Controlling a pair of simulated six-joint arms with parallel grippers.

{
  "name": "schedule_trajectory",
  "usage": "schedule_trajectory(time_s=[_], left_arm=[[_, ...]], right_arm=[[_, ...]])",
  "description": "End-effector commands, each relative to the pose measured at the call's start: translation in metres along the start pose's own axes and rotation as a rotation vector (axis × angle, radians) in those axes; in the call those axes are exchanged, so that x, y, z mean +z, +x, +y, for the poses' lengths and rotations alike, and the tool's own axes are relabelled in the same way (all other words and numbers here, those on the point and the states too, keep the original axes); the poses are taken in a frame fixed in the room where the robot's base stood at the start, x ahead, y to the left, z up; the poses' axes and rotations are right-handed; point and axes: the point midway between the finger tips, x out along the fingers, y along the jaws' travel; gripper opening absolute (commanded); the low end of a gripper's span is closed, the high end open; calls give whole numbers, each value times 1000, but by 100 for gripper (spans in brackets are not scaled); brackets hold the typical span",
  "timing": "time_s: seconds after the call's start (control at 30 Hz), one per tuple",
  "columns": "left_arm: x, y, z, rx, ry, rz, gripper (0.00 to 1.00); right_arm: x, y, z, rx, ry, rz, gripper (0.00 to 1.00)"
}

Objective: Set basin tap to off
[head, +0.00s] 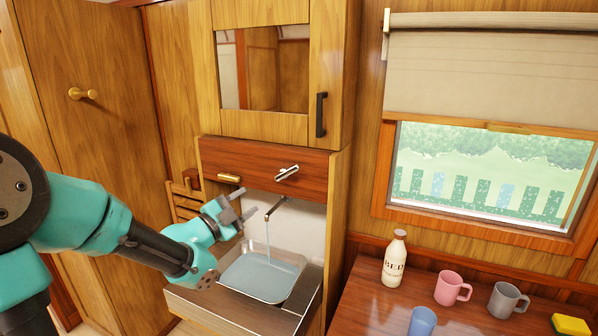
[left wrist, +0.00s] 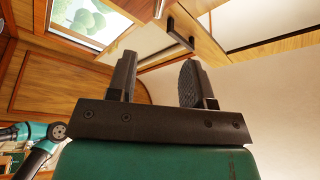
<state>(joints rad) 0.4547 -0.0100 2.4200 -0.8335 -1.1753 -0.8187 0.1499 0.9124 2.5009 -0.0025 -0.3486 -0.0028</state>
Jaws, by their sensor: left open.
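The basin tap has a dark spout (head: 276,207) at the back of the alcove, and a thin stream of water (head: 267,238) runs from it into the basin (head: 302,262), which holds water. A silver lever (head: 287,172) sits tilted on the red-brown panel above the spout. My left gripper (head: 239,205) is open and empty, left of the spout and below and left of the lever, touching neither as far as I can tell. Its two spread fingers (left wrist: 157,68) show in the left wrist view with nothing between them. My right gripper is not in view.
A brass handle (head: 229,178) is on the same panel, left of the lever. A mirror cabinet with a black handle (head: 320,115) is above. On the table at right stand a bottle (head: 396,260), a pink mug (head: 449,289), other cups and a yellow sponge (head: 571,324).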

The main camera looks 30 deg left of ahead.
Motion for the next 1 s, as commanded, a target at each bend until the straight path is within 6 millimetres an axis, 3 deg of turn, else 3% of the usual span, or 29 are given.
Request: schedule_trajectory(time_s=[0.37,1.0], left_arm=[[0,15,1,3,-1,2,47],[0,119,2,2,-3,1,47]], right_arm=[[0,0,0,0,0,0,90],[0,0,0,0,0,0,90]])
